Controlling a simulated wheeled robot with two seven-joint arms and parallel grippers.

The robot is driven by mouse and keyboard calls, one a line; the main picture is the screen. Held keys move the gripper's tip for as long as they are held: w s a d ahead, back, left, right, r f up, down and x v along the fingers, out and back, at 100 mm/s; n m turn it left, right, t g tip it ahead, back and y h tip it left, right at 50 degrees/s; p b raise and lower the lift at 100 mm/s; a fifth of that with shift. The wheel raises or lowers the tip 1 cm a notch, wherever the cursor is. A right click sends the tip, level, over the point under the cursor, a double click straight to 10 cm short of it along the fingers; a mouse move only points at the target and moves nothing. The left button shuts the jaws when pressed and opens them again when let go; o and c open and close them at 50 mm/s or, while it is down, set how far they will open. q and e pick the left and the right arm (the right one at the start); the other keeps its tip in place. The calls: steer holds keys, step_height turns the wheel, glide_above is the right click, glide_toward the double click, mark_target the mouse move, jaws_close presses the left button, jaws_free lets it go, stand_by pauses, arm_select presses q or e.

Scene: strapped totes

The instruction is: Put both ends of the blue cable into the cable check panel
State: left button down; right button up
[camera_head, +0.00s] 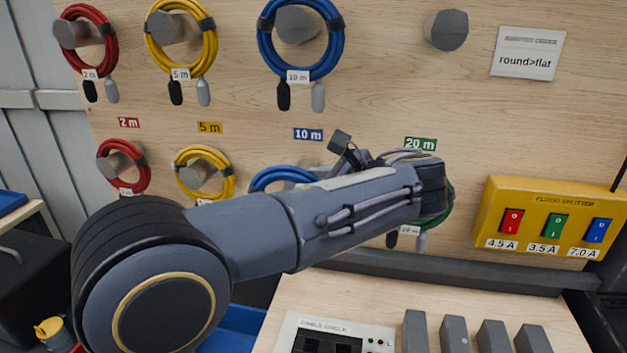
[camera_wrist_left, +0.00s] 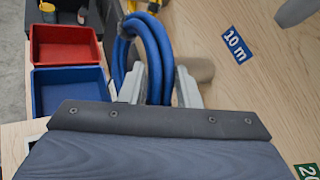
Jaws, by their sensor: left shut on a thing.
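The lower blue cable (camera_head: 284,176) is a coil on the wall below the blue 10 m label (camera_head: 308,134). My forearm covers its lower part, and its ends are hidden. In the left wrist view the blue coil (camera_wrist_left: 152,50) runs between the fingers of my left gripper (camera_wrist_left: 158,86), which is shut on it next to a peg (camera_wrist_left: 197,69). In the head view that gripper's fingers are hidden behind my arm. Another blue coil (camera_head: 262,50) hangs above, with a dark and a grey end. The white cable check panel (camera_head: 377,341) lies on the bench, partly cut off. My right gripper is not in view.
Red (camera_head: 72,52) and yellow (camera_head: 150,50) coils hang on pegs to the left. A mostly hidden green coil (camera_head: 449,202) hangs behind my wrist. A yellow splitter box (camera_head: 552,210) and a row of grey blocks (camera_head: 453,332) are at the right. Red (camera_wrist_left: 66,32) and blue (camera_wrist_left: 69,68) bins show below.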

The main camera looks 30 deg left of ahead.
arm_select(q)
steer(key=w+a+p, duration=0.2)
steer(key=w+p, duration=0.5)
steer(key=w, duration=0.4)
steer(key=shift+a+f, duration=0.3)
steer(key=shift+a, duration=0.1)
stand_by(3.2)
steer(key=shift+s, duration=0.15)
